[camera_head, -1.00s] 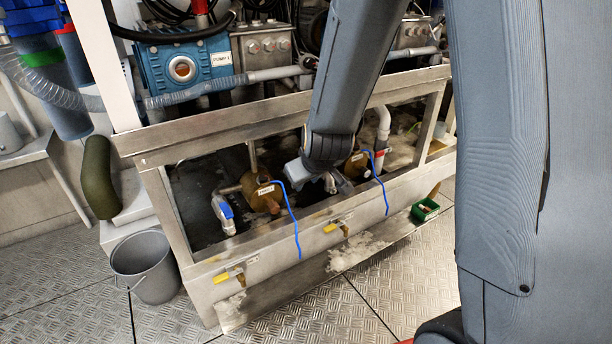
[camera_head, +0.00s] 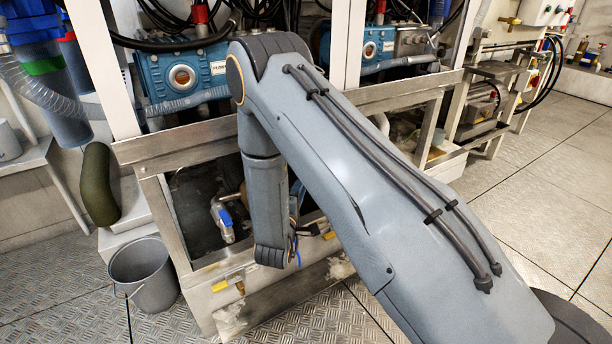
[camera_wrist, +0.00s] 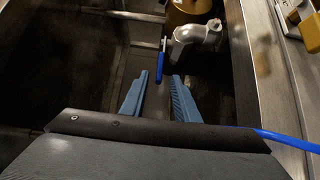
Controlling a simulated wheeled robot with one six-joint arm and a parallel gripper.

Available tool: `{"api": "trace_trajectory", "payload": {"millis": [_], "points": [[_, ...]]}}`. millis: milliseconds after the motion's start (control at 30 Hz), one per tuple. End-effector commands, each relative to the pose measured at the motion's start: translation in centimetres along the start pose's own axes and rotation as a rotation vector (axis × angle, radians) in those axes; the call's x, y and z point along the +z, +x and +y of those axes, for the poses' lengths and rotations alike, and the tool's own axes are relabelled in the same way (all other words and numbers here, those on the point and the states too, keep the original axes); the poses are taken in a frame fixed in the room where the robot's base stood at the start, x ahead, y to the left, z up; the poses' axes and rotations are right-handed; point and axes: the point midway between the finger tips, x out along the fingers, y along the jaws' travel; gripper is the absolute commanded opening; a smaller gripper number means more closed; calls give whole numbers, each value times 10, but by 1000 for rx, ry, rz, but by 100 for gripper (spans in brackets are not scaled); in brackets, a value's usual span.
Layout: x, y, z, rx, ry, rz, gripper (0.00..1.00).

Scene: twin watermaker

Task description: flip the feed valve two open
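In the wrist view a valve with a blue lever handle (camera_wrist: 161,62) sits on a pale grey elbow pipe (camera_wrist: 198,36). The lever points down the picture toward me. My gripper (camera_wrist: 161,77) is open, with one finger on each side of the lever's near end in the picture. I cannot tell whether the lever is between the fingers in depth, and I see no contact. No label shows which feed valve this is. In the head view a blue-handled valve (camera_head: 226,216) shows left of my arm. My arm hides my gripper and the area behind it there.
A steel frame (camera_head: 200,150) surrounds the recess. A brass-coloured body (camera_wrist: 188,10) is beyond the pipe. A blue tube (camera_wrist: 285,139) and a yellow handle (camera_wrist: 308,30) lie right. A grey bucket (camera_head: 145,273) stands on the floor at left.

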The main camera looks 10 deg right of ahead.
Motion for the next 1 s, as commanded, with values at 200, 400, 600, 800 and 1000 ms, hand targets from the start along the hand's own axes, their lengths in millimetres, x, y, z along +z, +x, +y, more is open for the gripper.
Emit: {"api": "trace_trajectory", "payload": {"millis": [200,400,600,800,1000], "points": [[1,27,0,7,-2,-4,28],[1,57,-1,4,-2,-3,28],[0,74,0,3,-1,-1,28],[0,76,1,3,-2,-1,28],[0,76,1,3,-2,-1,13]]}}
